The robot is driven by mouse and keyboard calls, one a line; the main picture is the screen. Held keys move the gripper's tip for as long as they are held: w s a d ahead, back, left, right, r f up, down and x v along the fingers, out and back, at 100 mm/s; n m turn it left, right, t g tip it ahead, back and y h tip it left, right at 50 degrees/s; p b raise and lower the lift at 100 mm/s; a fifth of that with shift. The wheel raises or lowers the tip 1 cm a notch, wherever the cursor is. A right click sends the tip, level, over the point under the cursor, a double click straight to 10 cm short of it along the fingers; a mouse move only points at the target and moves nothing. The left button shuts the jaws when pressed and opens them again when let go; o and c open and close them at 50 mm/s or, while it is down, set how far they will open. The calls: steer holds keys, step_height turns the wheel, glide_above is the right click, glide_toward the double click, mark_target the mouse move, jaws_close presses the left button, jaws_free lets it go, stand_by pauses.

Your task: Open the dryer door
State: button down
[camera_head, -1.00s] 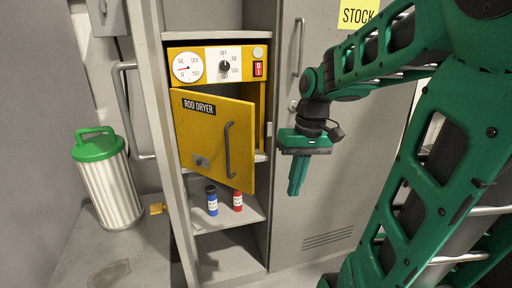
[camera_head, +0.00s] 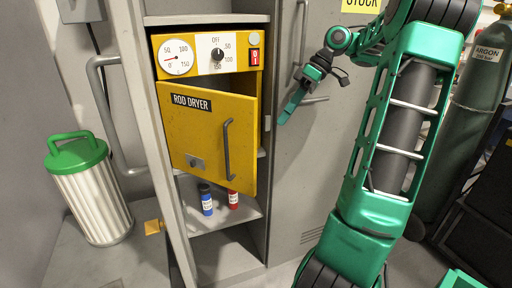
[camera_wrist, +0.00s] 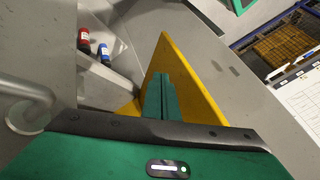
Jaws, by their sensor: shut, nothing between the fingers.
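The yellow dryer door (camera_head: 200,130), labelled ROD DRYER, stands partly open in the head view, with its right edge swung out from the cabinet. Its grey bar handle (camera_head: 227,150) is upright near that edge. My gripper (camera_head: 282,120) is just right of the door's free edge, tilted down and left. Its green fingers are shut and empty. In the wrist view, the fingers (camera_wrist: 158,78) overlap the door (camera_wrist: 185,80), which is seen nearly edge-on. I cannot tell whether they touch it. The handle cannot be made out there.
The dryer's control panel (camera_head: 208,52) with gauge and knob is above the door. A blue bottle (camera_head: 206,200) and a red bottle (camera_head: 233,199) stand on the shelf below. A green-lidded bin (camera_head: 90,190) is at left. A gas cylinder (camera_head: 478,110) stands at right.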

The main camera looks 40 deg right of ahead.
steer(key=a+f, duration=0.8)
steer(key=a, duration=0.1)
steer(key=shift+s+a, duration=0.15)
steer(key=shift+s, duration=0.05)
stand_by(0.9)
steer(key=shift+s, duration=0.1)
